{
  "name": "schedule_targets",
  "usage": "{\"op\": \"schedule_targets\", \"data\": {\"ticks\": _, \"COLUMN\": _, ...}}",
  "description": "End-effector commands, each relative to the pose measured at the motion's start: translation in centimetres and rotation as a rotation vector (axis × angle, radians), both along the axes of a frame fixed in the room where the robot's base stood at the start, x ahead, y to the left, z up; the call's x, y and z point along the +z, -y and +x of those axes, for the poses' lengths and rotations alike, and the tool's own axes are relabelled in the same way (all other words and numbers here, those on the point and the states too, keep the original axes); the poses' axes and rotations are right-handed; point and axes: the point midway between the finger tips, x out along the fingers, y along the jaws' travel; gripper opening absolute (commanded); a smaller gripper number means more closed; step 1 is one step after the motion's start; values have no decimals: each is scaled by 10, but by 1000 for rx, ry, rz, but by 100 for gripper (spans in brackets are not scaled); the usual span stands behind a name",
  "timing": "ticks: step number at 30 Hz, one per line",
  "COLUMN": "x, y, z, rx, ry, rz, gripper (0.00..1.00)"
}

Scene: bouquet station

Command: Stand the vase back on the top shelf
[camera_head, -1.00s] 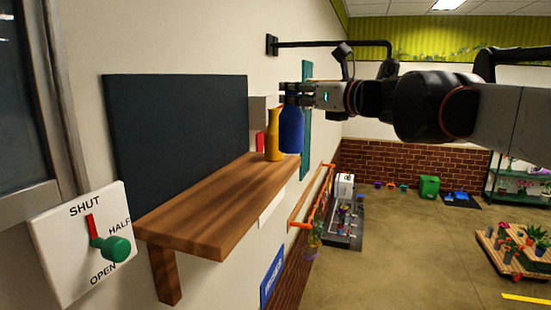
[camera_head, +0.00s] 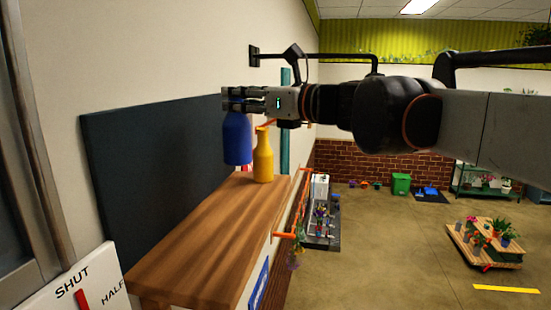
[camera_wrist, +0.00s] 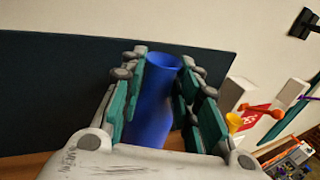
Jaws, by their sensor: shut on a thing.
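The blue vase (camera_head: 237,140) is upright in my gripper (camera_head: 235,100), which is shut on its upper part. The vase is left of a yellow bottle (camera_head: 263,158) in the head view, over the far part of the wooden shelf (camera_head: 205,235). Its base looks slightly above the board, but I cannot tell the exact gap. In the wrist view the vase (camera_wrist: 152,105) sits between the green-padded fingers (camera_wrist: 160,100), and its base is hidden. The yellow bottle's mouth (camera_wrist: 234,121) shows at the right of the fingers.
A dark panel (camera_head: 150,165) is on the wall behind the shelf. The yellow bottle stands close to the vase. A red item (camera_wrist: 258,112) is beyond it. The near part of the shelf is bare. An orange rail (camera_head: 299,205) runs past the shelf's far end.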

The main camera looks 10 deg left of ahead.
Motion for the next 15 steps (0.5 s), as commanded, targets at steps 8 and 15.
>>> {"op": "schedule_targets", "data": {"ticks": 8, "x": -65, "y": 0, "z": 0, "rx": 0, "ry": 0, "rz": 1, "gripper": 0}}
{"op": "schedule_targets", "data": {"ticks": 15, "x": -78, "y": 0, "z": 0, "rx": 0, "ry": 0, "rz": 1, "gripper": 0}}
